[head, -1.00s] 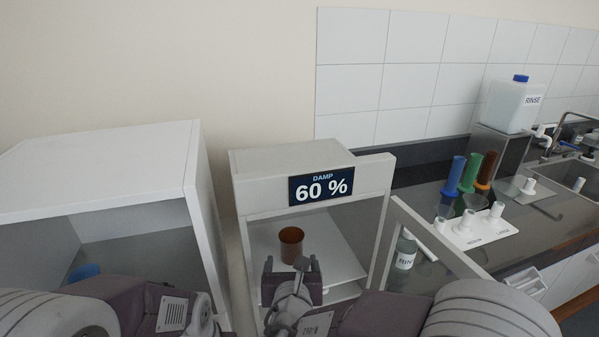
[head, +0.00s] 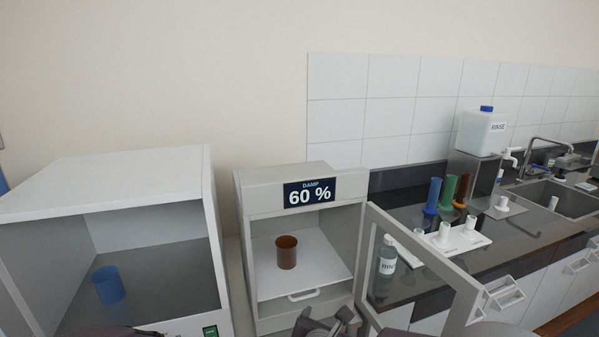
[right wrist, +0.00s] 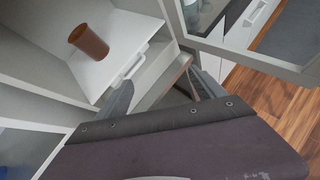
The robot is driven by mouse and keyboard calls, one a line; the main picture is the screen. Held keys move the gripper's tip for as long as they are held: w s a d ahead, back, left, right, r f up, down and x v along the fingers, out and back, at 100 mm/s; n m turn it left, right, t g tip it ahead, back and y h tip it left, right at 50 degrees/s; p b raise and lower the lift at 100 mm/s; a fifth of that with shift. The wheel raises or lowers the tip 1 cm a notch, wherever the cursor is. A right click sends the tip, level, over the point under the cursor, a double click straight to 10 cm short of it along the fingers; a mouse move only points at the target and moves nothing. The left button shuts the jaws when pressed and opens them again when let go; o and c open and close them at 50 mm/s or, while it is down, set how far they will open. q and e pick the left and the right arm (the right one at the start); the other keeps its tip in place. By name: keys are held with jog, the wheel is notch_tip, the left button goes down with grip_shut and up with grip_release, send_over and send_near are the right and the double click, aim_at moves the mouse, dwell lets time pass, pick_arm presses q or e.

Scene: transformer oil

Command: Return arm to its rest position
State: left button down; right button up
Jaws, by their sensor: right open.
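My right gripper (head: 325,325) is at the bottom of the head view, in front of the white cabinet labelled "DAMP 60 %" (head: 262,204). In the right wrist view its two fingers (right wrist: 160,97) are apart with nothing between them. A brown cup (head: 287,252) stands upright on the shelf inside that cabinet, clear of the gripper; it also shows in the right wrist view (right wrist: 88,42). My left gripper is not in the head view; only a dark part of an arm shows at the bottom left.
The cabinet's door (head: 418,262) stands open to the right. A second open cabinet (head: 150,172) at left holds a blue cup (head: 108,285). A RINSE bottle (head: 385,268) stands behind the door. The counter carries coloured cylinders (head: 448,190) and a RINSE canister (head: 482,132).

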jog(key=s+d+f+m+g+y, duration=0.1)
jog(key=s+d+f+m+g, duration=0.2)
jog(key=m, duration=0.7)
jog(key=s+d+f+m+g+y, duration=0.1)
jog(key=s+d+f+m+g, duration=0.2)
jog(key=s+m, duration=0.4)
jog(key=s+d+f+m+g, duration=0.3)
jog(key=s+d+f+m, duration=0.1)
jog(key=m, duration=1)
jog(key=shift+s+d+g+y, duration=0.4)
jog(key=shift+s+d, duration=0.4)
jog(key=shift+d, duration=0.05)
jog(key=shift+d+f, duration=0.1)
